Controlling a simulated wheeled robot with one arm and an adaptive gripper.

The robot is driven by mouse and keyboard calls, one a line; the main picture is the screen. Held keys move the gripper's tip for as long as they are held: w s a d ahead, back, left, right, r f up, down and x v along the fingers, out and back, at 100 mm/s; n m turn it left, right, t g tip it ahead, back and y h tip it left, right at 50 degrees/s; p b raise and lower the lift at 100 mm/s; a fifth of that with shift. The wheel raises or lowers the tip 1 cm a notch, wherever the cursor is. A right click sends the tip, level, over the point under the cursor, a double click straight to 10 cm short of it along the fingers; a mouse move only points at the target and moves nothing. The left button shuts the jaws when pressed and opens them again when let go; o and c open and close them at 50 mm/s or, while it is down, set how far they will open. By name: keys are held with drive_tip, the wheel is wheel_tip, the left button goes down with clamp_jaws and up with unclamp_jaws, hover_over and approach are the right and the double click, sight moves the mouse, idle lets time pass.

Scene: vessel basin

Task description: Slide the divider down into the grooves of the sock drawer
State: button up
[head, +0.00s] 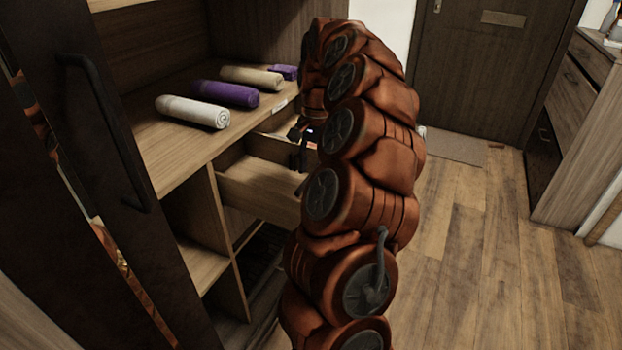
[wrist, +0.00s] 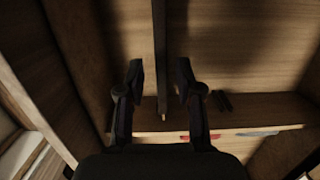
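The open wooden drawer (head: 262,188) juts out below the shelf in the head view, partly hidden behind my arm. My gripper (wrist: 160,78) is open in the wrist view, over a wooden interior. A thin dark upright bar, seemingly the divider seen edge-on (wrist: 160,55), runs down the picture between my two fingers. A gap shows on each side of it, so the fingers do not appear to grip it. I cannot tell whether the bar sits in grooves; no grooves are clear. In the head view my gripper (head: 302,140) is small, dark and largely hidden by my arm.
Rolled cloths lie on the shelf above: a white one (head: 193,111), a purple one (head: 226,93), a beige one (head: 252,77) and another purple one (head: 285,72). A dark door with a handle (head: 105,130) stands at left. The wooden floor (head: 490,260) at right is clear.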

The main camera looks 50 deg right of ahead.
drive_tip(key=shift+w+d+r, duration=0.1)
drive_tip(key=shift+d+r, duration=0.1)
drive_tip(key=shift+r, duration=1.15)
drive_tip(key=shift+w+d+r, duration=0.1)
drive_tip(key=shift+d+r, duration=0.1)
drive_tip(key=shift+r, duration=1.15)
drive_tip(key=a+n, duration=0.1)
drive_tip(key=a, duration=0.3)
drive_tip(key=a+n, duration=0.2)
drive_tip(key=a, duration=0.2)
drive_tip(key=w+a+r+n, duration=0.1)
drive_tip(key=a+n, duration=0.1)
drive_tip(key=a, duration=0.3)
drive_tip(key=shift+a, duration=0.1)
drive_tip(key=s+a+f+n, duration=0.2)
drive_tip(key=s+a+n, duration=0.25)
drive_tip(key=a, duration=0.65)
drive_tip(key=s+a+f+n+g+h, duration=0.1)
drive_tip(key=s+a+f+n, duration=0.3)
drive_tip(key=s, duration=0.6)
drive_tip(key=s+a+f+n+g+h, duration=0.1)
drive_tip(key=s+a+f, duration=0.4)
drive_tip(key=s, duration=0.4)
wheel_tip(320, 180, up, 24)
drive_tip(key=s+p, duration=0.1)
drive_tip(key=p, duration=2.1)
drive_tip(key=shift+s+a+t+p, duration=0.15)
drive_tip(key=shift+s+t+p, duration=0.15)
drive_tip(key=shift+s+p, duration=0.05)
